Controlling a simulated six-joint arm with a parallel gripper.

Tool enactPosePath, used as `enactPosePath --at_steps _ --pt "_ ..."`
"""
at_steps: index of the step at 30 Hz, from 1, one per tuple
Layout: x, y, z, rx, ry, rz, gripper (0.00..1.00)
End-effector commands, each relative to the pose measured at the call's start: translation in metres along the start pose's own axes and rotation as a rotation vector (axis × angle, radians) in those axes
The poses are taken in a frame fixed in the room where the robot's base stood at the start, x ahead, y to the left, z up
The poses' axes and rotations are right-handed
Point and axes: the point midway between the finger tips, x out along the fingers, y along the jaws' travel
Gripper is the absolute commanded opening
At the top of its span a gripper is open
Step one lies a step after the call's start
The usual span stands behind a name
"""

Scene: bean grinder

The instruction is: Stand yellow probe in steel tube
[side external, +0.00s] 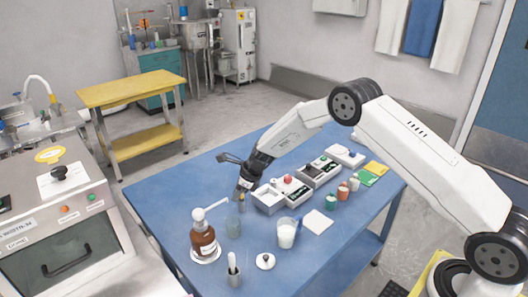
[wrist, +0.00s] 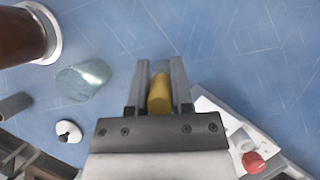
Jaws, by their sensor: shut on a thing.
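My gripper (wrist: 160,72) is shut on the yellow probe (wrist: 160,93), which shows end-on between the two fingers in the wrist view. In the side view my gripper (side external: 243,190) hangs over the blue table, behind the glass beaker; the probe is too small to make out there. A grey metal cylinder (side external: 234,277), seemingly the steel tube, stands near the table's front edge with a pale thin thing showing at its top. In the wrist view a grey cylinder (wrist: 14,106), likely the same one, lies at the left edge, well apart from my gripper.
A beaker of white liquid (side external: 286,233) and a white lid (side external: 265,261) are at the front. Grey trays and devices (side external: 268,199) stand to the right. Bare blue table (wrist: 235,45) shows ahead in the wrist view.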

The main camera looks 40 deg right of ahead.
Motion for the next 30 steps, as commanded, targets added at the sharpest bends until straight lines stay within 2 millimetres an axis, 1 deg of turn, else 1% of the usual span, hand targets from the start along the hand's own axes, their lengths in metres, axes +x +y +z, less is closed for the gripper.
enactPosePath --at_steps 30 --pt "0.0068 0.0 -0.0036 0.0 0.0 0.0 0.0"
